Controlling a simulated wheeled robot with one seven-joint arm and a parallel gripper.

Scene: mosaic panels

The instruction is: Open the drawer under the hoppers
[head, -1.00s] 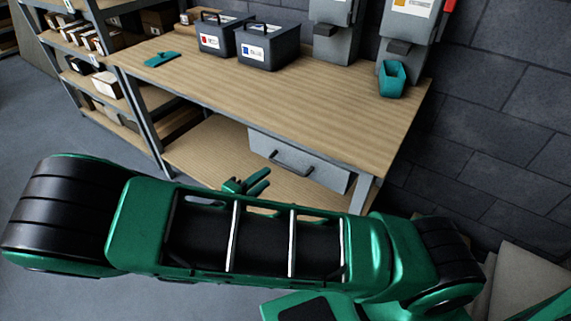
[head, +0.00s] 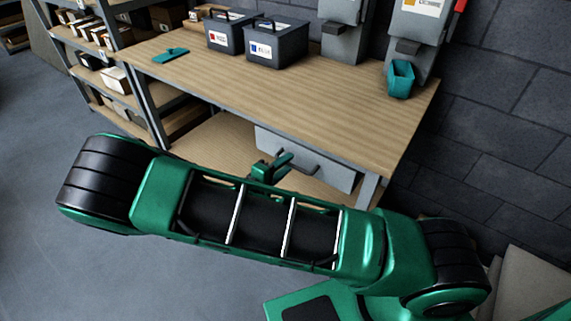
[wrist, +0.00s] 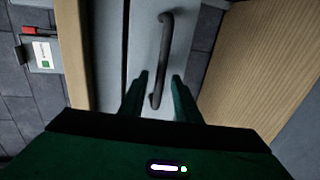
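The grey drawer (head: 335,172) hangs under the right half of the wooden workbench, below the hoppers (head: 343,35), and looks closed. Its dark bar handle (head: 304,166) runs along the front. The wrist view shows the drawer front (wrist: 181,45) and handle (wrist: 165,50) close up. My gripper (head: 287,163) is at the left part of the handle in the head view. In the wrist view my gripper (wrist: 160,85) is open, with the lower end of the handle between its two green fingers. I cannot tell whether either finger touches it.
The workbench top (head: 340,100) carries two dark lidded boxes (head: 275,48), a teal brush-like tool (head: 170,55) and a teal scoop (head: 401,80). A shelf unit (head: 110,60) stands at the left. The floor (head: 60,110) before the bench is clear. Cardboard-like sheets (head: 530,280) lie lower right.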

